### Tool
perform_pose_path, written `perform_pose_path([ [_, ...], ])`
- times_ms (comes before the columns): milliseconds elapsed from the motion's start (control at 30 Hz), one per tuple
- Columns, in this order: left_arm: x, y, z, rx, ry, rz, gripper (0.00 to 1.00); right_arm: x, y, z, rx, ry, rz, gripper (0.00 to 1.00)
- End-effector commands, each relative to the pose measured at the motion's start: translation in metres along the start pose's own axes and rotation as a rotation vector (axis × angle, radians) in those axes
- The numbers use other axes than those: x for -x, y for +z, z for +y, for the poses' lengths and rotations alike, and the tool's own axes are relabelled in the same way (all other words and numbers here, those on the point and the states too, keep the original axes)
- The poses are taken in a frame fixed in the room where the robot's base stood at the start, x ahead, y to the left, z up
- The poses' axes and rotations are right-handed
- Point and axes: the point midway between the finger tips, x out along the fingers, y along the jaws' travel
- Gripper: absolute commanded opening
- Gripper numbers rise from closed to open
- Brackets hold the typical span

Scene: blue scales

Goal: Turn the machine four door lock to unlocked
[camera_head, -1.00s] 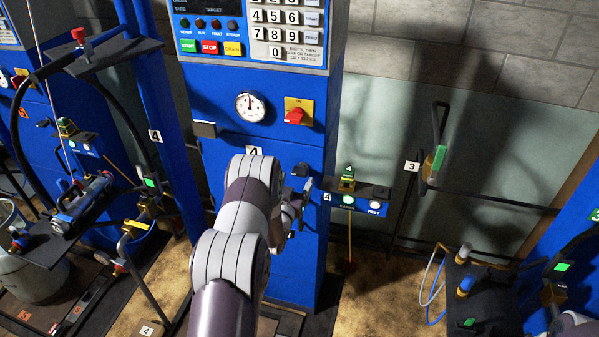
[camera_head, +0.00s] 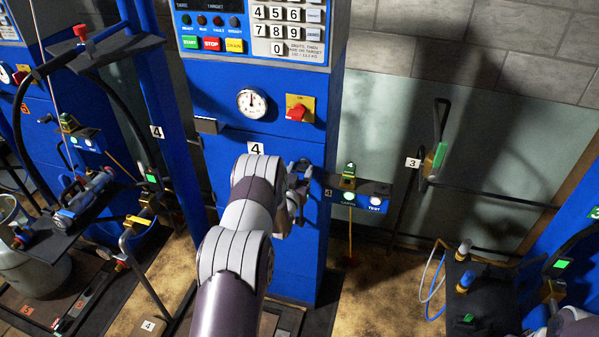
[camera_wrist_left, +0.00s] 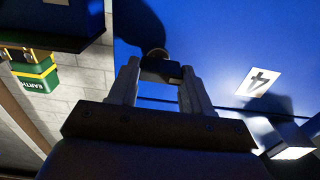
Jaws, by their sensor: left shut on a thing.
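Machine four is the blue cabinet (camera_head: 215,160) in the middle of the head view, with a white "4" label (camera_head: 256,148) on its front. My left gripper (camera_head: 303,172) is at the right part of this front, right of the label. In the left wrist view my left gripper (camera_wrist_left: 160,76) is shut on a small dark handle (camera_wrist_left: 161,69), which looks like the door lock. The handle stands out from the blue panel between the two fingertips. The fingers hide most of it in the head view, so I cannot tell its exact angle.
A red switch on a yellow plate (camera_head: 300,108) and a round gauge (camera_head: 252,103) sit above the label. A small shelf with an earth clamp (camera_head: 348,177) and buttons juts out to the right of my gripper. Another blue machine stands at the left.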

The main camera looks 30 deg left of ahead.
Motion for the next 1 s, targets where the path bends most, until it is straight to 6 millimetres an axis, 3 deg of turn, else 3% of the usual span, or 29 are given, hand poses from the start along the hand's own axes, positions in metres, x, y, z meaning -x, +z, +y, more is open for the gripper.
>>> perform_pose_path([
  [367,-0.001,0.002,0.001,-0.191,0.0,0.007,0.18,-0.026,0.003,0.0,0.0,0.0,0.0,0.43],
  [1000,-0.001,0.001,0.004,-0.795,-0.003,0.009,0.18,-0.094,0.011,0.0,0.0,0.0,0.0,0.43],
])
